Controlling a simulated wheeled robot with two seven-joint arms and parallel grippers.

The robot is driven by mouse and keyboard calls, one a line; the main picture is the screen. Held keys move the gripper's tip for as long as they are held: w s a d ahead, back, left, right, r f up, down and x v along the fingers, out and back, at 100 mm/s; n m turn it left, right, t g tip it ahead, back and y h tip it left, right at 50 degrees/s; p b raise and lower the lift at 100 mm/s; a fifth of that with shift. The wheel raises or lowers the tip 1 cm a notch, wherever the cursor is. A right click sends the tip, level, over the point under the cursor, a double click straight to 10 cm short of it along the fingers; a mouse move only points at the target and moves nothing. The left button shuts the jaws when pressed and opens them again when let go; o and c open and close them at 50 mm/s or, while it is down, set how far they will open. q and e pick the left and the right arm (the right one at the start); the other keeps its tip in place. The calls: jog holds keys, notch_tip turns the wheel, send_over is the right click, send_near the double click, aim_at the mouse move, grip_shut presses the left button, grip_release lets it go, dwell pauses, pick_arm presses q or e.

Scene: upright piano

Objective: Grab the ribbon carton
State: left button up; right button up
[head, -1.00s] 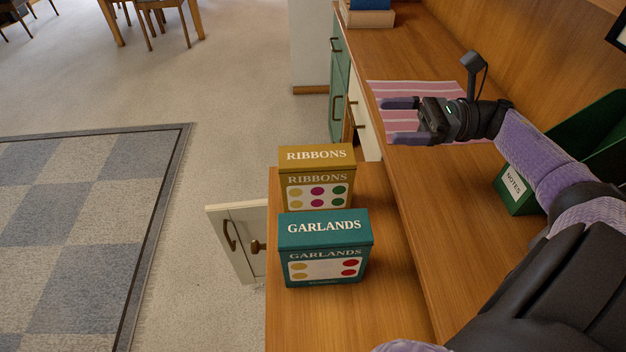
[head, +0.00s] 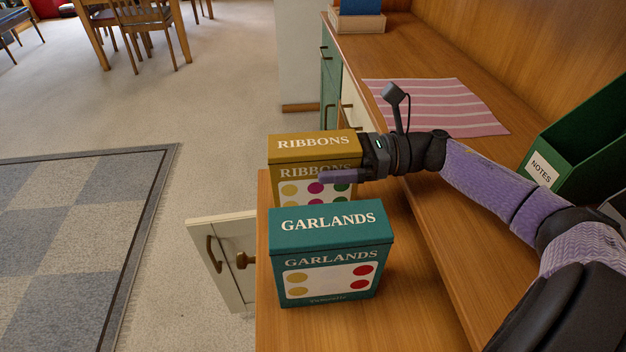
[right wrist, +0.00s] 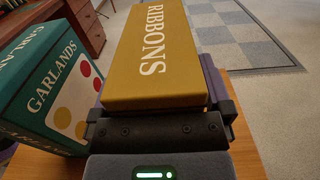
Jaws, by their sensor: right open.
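The ribbon carton (head: 312,146) is a mustard-yellow box marked RIBBONS. It stands upright on the lower wooden top, behind the garlands carton. My right gripper (head: 324,163) is open at its right side. One finger lies across the carton's front face, in the gap before the garlands carton; the other finger is hidden behind the carton. In the right wrist view the yellow lid (right wrist: 152,55) fills the space ahead of the palm, with a purple finger along its right side. Whether the fingers touch the carton, I cannot tell. My left gripper is not in view.
The teal garlands carton (head: 330,255) stands close in front, and also shows in the right wrist view (right wrist: 50,85). A raised wooden counter (head: 440,215) runs along the right, with a striped pink mat (head: 440,105) and a green NOTES holder (head: 575,140). A cabinet door (head: 228,262) hangs open at left.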

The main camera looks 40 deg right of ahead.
jog(key=c, duration=1.3)
jog(key=shift+r, duration=0.15)
grip_shut()
